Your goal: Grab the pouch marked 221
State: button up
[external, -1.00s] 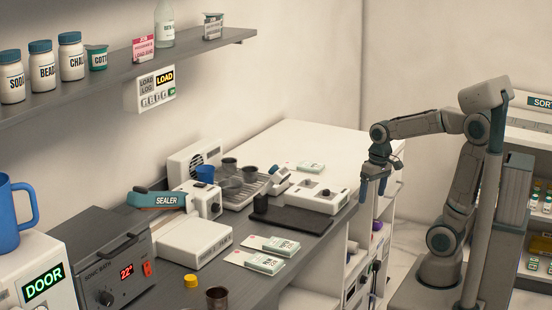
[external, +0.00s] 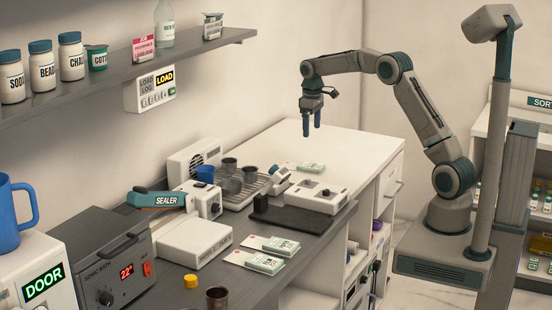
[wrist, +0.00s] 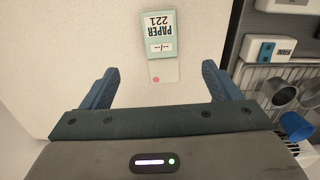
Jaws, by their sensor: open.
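The pouch marked 221 (wrist: 160,38) lies flat on the white counter top. In the wrist view it is a teal-and-white packet reading "PAPER 221", upside down, with a red dot on its clear end. It also shows in the external view as a small packet (external: 311,168) behind the white device. My gripper (external: 311,133) is open and empty, pointing down above the white counter. In the wrist view the pouch lies ahead of and between the spread fingers of my gripper (wrist: 161,88), apart from them.
Two similar packets (external: 262,255) lie on the dark counter nearer the camera. A drying rack with cups (wrist: 283,92) and a white device (external: 318,195) stand near the pouch. The white counter (external: 350,150) is mostly bare around it.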

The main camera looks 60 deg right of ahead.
jog(key=p, duration=0.1)
send_over(308, 165)
jog(key=f, duration=0.8)
jog(key=shift+s+d+f, duration=0.15)
jog(key=shift+d+f, duration=0.15)
jog(key=shift+d, duration=0.05)
jog(key=shift+a+f+p, duration=0.15)
jog(key=shift+f+p, duration=0.4)
jog(key=shift+f, duration=0.8)
jog(key=shift+a+f+p, duration=0.1)
jog(key=shift+f+p, duration=0.45)
jog(key=shift+f, duration=0.8)
jog(key=c, duration=1.1)
